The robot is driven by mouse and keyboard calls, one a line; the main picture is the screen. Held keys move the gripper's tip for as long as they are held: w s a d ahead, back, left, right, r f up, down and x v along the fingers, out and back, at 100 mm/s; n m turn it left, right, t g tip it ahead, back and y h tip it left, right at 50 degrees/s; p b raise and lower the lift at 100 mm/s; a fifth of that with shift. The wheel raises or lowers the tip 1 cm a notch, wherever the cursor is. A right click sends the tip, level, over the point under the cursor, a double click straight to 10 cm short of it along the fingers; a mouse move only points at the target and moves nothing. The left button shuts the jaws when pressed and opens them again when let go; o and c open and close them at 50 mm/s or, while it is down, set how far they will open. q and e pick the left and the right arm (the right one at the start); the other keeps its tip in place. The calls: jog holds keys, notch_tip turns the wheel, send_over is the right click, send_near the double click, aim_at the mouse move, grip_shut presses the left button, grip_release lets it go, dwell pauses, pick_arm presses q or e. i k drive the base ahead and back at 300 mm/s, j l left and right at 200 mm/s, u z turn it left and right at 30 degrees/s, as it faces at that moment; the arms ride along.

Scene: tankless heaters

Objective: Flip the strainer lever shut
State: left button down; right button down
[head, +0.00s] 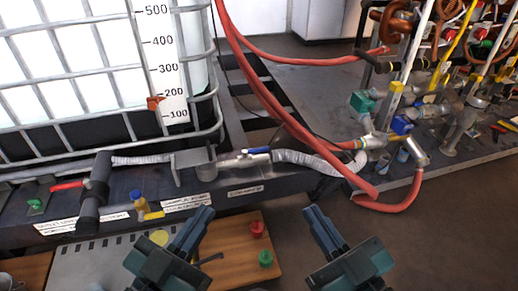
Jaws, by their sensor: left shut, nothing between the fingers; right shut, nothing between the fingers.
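A pipe line runs along the dark ledge in front of the caged tank. A blue lever (257,150) sits on the metal valve in the middle and lies roughly along the pipe. A red lever (68,185) sits at the left, beside a thick black vertical fitting (94,192). The label text is too small to tell which lever is the strainer's. My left gripper (200,214) is shut and empty, below and left of the blue lever. My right gripper (314,211) is shut and empty, below and right of it. Neither touches a lever.
The caged tank (65,73) fills the upper left. Red hoses (275,108) cross the middle to the pipework at right. A yellow-and-blue valve (144,205) stands on the ledge. A wooden board (230,248) with red and green knobs lies below. Floor at lower right is clear.

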aim_at(258, 150)
jog(key=k, duration=0.35)
jog(key=u, duration=2.5)
jog(key=k+l, duration=0.15)
jog(key=l, duration=0.3)
jog(key=k+l, duration=0.15)
jog(key=l, duration=0.35)
jog(key=k+l, duration=0.15)
jog(key=l, duration=0.3)
jog(key=k+l, duration=0.2)
jog(key=l, duration=0.3)
jog(key=k+l, duration=0.15)
jog(key=l, duration=0.3)
jog(key=k+l, duration=0.15)
jog(key=l, duration=0.3)
jog(key=k+l, duration=0.15)
jog(key=l, duration=0.35)
jog(key=k+l, duration=0.15)
jog(key=l, duration=0.3)
